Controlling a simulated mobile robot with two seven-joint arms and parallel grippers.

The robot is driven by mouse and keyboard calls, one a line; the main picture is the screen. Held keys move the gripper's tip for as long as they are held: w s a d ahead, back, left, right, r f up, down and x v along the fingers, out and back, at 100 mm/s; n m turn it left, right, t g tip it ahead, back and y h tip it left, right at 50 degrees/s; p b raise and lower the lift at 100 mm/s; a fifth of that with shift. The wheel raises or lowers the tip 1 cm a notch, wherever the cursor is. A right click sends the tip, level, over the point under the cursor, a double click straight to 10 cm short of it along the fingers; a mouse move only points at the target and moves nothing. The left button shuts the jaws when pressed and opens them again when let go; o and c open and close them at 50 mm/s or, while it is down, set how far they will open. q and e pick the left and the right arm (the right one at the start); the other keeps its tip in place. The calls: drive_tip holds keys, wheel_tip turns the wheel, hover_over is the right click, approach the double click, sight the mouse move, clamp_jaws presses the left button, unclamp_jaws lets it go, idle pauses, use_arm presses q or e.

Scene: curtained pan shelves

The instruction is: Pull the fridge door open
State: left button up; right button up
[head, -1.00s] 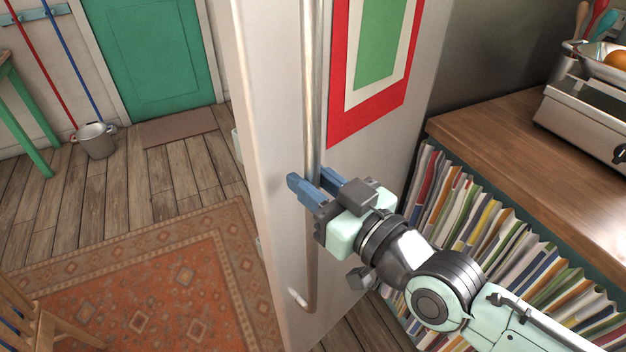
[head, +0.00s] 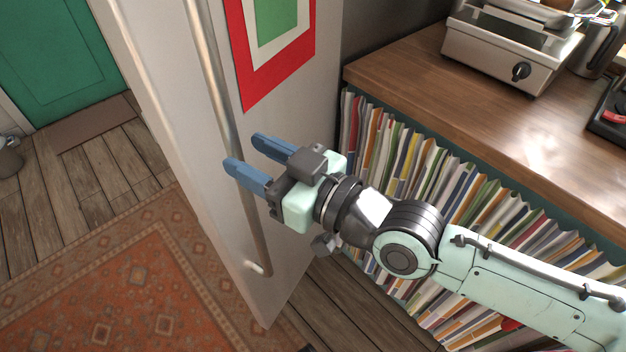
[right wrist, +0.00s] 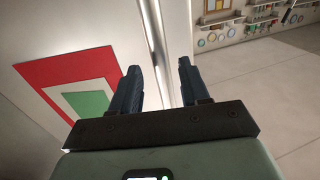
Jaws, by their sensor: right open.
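One finger overlaps the bar in the head view. In the right wrist view the bar (right wrist: 156,40) shows beyond and between the fingertips; I cannot tell whether they touch it. My left gripper is out of view.
A patterned rug (head: 130,285) and open plank floor lie left of the door. A green room door (head: 55,60) stands behind.

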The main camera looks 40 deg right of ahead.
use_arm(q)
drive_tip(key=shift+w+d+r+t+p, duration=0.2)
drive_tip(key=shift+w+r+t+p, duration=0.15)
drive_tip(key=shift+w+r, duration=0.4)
use_arm(e)
drive_tip(key=v, duration=0.9)
drive_tip(key=shift+s, duration=0.3)
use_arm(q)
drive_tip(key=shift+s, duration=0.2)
use_arm(e)
drive_tip(key=shift+d, duration=0.1)
